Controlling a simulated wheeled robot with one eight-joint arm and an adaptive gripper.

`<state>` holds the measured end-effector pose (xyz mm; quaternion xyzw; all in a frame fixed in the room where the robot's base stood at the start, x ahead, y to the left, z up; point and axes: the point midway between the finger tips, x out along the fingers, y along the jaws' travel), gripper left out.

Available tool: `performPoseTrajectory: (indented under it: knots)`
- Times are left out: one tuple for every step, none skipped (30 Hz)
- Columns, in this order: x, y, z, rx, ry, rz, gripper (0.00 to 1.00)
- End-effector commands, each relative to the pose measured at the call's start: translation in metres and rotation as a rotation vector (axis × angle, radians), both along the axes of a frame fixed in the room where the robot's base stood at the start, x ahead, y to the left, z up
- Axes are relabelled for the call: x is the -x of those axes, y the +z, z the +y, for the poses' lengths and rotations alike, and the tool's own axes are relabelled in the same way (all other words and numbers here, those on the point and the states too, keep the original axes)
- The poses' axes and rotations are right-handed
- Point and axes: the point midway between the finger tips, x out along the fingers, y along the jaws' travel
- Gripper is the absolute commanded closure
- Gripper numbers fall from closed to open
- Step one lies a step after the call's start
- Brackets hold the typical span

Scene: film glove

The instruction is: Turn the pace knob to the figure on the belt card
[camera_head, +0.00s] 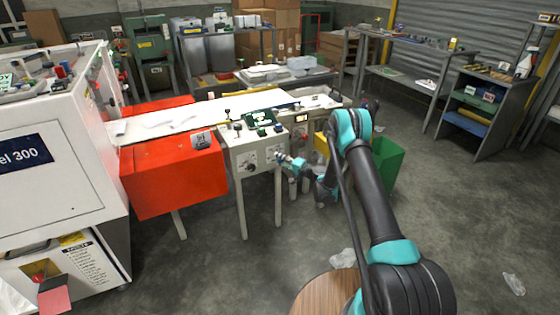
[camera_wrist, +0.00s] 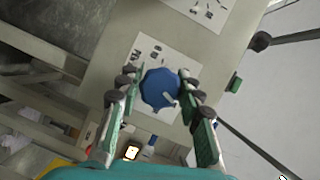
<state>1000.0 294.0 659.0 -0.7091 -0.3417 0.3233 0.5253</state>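In the wrist view a blue knob (camera_wrist: 160,88) with a pale pointer at its lower right stands on a white dial sheet (camera_wrist: 142,55) on a cream panel. The fingers of my gripper (camera_wrist: 158,82) are on either side of the knob, spread, with a narrow gap visible at the left; contact on the right is unclear. In the head view my gripper (camera_head: 286,158) is at the front panel of the cream machine (camera_head: 240,176) and hides the knob. A small card (camera_head: 202,141) is on the orange housing; its figure is too small to read, and I cannot tell whether it is the belt card.
A second marked sheet (camera_wrist: 205,12), a green button (camera_wrist: 235,84) and a black-knobbed lever (camera_wrist: 262,41) are near the blue knob. A green bin (camera_head: 386,163) stands right of the machine, behind my arm. The floor at right is mostly clear.

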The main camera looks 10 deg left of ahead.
Motion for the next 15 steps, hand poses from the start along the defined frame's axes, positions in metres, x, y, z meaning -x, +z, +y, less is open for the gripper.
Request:
performPoseTrajectory:
  knots:
    - [0.0002, -0.0003, 0.0000, 0.000, 0.000, 0.000, 0.57]
    - [0.0001, -0.0002, -0.0001, 0.000, 0.000, 0.000, 0.53]
    - [0.0000, -0.0002, 0.0000, 0.000, 0.000, 0.000, 0.48]
    - [-0.0001, -0.0001, -0.0001, 0.000, 0.000, 0.000, 0.44]
    - [-0.0001, -0.0001, -0.0001, 0.000, 0.000, 0.000, 0.44]
    - [-0.0002, 0.0000, 0.0000, 0.000, -0.001, 0.000, 0.44]
    - [-0.0003, 0.0001, -0.0001, 0.000, -0.001, 0.000, 0.44]
    - [-0.0003, 0.0001, -0.0001, 0.000, -0.001, 0.000, 0.44]
    - [-0.0004, 0.0002, -0.0001, 0.000, -0.001, 0.000, 0.44]
    - [-0.0004, 0.0002, -0.0001, 0.000, -0.001, 0.000, 0.44]
    - [-0.0004, 0.0002, -0.0001, 0.000, -0.001, 0.000, 0.44]
    - [-0.0003, 0.0002, -0.0003, 0.000, -0.001, 0.000, 0.44]
    - [-0.0001, 0.0003, -0.0009, 0.000, -0.001, 0.000, 0.44]
    - [0.0004, 0.0005, -0.0020, 0.000, -0.002, 0.000, 0.44]
    - [0.0016, 0.0008, -0.0043, 0.000, -0.002, 0.000, 0.44]
